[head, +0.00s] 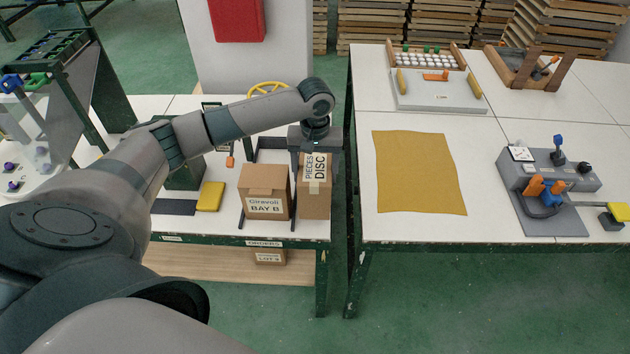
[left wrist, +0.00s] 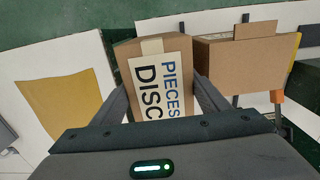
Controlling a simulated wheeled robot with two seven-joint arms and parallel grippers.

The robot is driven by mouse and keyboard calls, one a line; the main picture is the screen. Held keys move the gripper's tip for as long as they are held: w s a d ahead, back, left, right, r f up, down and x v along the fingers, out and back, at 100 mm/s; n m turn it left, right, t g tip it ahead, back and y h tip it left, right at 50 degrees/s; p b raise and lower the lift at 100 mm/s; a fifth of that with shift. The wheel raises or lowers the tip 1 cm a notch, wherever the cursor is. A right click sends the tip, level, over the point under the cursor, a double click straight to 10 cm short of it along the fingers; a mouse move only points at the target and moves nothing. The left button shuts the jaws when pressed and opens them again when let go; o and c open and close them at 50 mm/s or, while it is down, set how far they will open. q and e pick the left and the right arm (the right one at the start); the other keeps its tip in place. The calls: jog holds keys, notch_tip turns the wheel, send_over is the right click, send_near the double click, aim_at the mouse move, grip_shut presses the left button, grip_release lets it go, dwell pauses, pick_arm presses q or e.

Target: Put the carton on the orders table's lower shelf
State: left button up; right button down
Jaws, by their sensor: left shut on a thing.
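A brown carton marked PIECES DISC (head: 314,199) is upright over the right end of the orders table (head: 290,230), beside another carton. My left gripper (head: 316,150) reaches down on it from above and is shut on it. In the left wrist view the same carton (left wrist: 159,85) sits between my two fingers (left wrist: 165,100). I cannot tell whether its base touches the tabletop. The lower shelf (head: 215,265) shows below the table's front edge; a carton marked LOT (head: 269,257) stands on it, partly hidden by the ORDERS label edge. My right gripper is out of view.
A carton marked Giravoll BAY B (head: 265,196) stands close left of the held one. A yellow block (head: 210,196) lies further left. Across a narrow gap, the right table (head: 400,232) carries a mustard cloth (head: 418,172) and a grey fixture (head: 545,190). Green floor is clear in front.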

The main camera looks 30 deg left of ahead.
pick_arm(q)
notch_tip(320, 180, down, 3)
jog(key=shift+f+p, duration=0.2)
jog(key=shift+p, duration=0.6)
jog(key=shift+f, duration=0.25)
jog(key=o, duration=2)
jog(key=shift+f, duration=0.15)
